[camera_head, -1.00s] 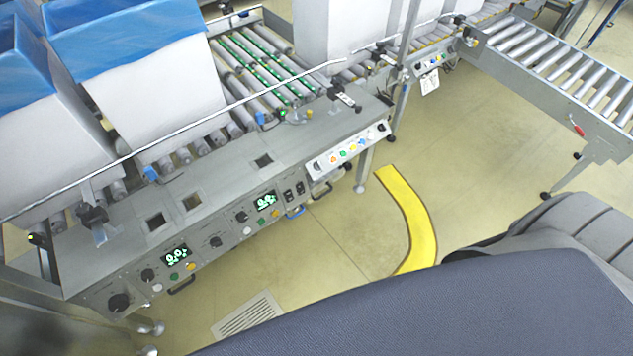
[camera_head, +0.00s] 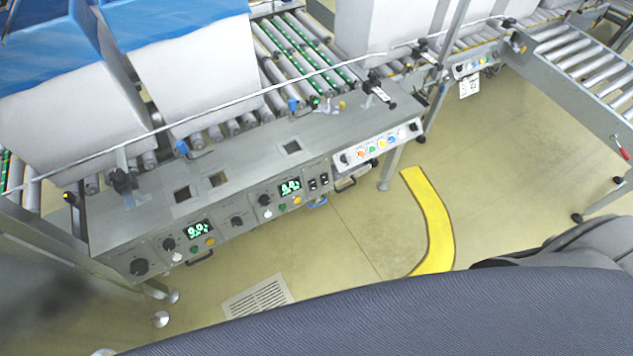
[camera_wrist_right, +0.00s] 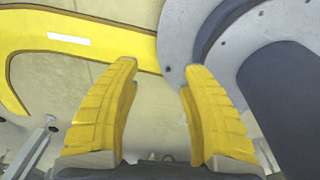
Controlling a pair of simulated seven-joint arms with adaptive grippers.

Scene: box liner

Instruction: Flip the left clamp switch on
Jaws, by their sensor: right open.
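A grey machine panel runs along the conveyor's front edge in the head view. Two small black switches sit side by side on it, the left one (camera_head: 312,185) and the right one (camera_head: 325,179), right of a lit green display (camera_head: 289,187). Their labels and on or off positions are too small to read. My right gripper (camera_wrist_right: 159,68) shows only in the right wrist view, with its yellow fingers open and empty above the floor, away from the panel. My left gripper is in neither view.
White boxes with blue liners (camera_head: 190,70) stand on the rollers behind the panel. A white button strip (camera_head: 376,146) juts out at the panel's right. A roller conveyor (camera_head: 590,70) stands at the far right. Floor with a yellow line (camera_head: 432,225) lies open in front.

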